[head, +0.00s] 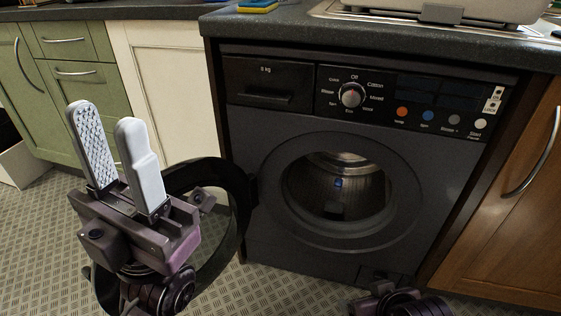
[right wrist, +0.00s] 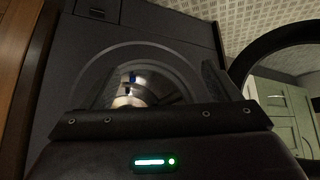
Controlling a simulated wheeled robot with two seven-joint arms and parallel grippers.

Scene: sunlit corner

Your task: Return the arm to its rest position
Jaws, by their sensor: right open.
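My left gripper (head: 106,118) stands upright at the left of the head view, with its two pale fingers apart and nothing between them. It is in front of the open washing machine door (head: 240,190) and hides part of that ring. My right gripper shows only as a dark part at the bottom edge of the head view. In the right wrist view the right gripper (right wrist: 152,85) has its fingers wide apart, empty, facing the dark washing machine (head: 260,135). The drum opening (head: 315,205) is round and uncovered.
A small blue thing (head: 338,183) shows inside the drum; what it is I cannot tell. The door sticks out at the left of the machine. Green cabinets (head: 75,70) stand left, a wooden cabinet (head: 520,210) right. A dark worktop (head: 270,30) runs above.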

